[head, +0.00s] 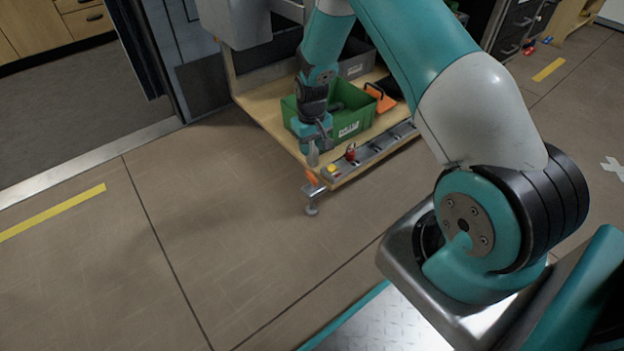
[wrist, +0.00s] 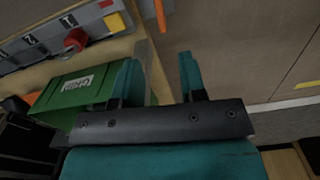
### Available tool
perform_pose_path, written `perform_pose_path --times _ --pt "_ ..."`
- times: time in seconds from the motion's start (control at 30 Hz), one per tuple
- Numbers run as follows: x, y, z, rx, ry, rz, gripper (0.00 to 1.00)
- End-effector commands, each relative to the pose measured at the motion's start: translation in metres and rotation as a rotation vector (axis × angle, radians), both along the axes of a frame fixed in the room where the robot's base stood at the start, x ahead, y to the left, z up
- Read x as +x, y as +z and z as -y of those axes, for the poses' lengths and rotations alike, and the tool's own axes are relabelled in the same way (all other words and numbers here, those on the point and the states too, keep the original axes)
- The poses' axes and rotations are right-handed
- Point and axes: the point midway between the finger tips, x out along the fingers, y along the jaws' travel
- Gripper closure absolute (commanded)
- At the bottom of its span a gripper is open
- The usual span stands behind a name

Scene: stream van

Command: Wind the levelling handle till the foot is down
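The levelling handle (head: 311,178) is a small orange grip at the front corner of the low wooden deck; it also shows as an orange bar at the top of the wrist view (wrist: 160,15). Below it, a metal levelling foot (head: 312,209) hangs from a bracket near the floor; I cannot tell whether it touches. My gripper (head: 313,156) is just above the handle, pointing down. In the wrist view its two teal fingers (wrist: 160,76) are apart with nothing between them, and the handle lies beyond their tips.
A grey panel (head: 375,152) with a red knob (head: 350,152) and a yellow button (head: 332,169) runs along the deck edge, close to my gripper. A green crate (head: 350,128) stands behind it. The floor left of the deck is clear.

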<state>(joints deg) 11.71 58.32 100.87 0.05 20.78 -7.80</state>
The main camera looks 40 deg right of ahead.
Motion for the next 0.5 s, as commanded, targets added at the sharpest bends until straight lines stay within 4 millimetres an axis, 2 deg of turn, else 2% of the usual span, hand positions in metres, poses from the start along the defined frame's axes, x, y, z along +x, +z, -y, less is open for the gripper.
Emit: perform_pose_path --times 0.03,0.2,0.4,0.5 --pt "-0.001 -0.02 0.0 0.001 0.0 -0.003 0.62" --pt "0.0 -0.06 -0.001 0.001 0.001 -0.002 0.62" --pt "0.0 -0.099 -0.001 0.001 0.001 -0.001 0.62" --pt "0.0 -0.112 -0.001 0.001 0.001 -0.001 0.62"
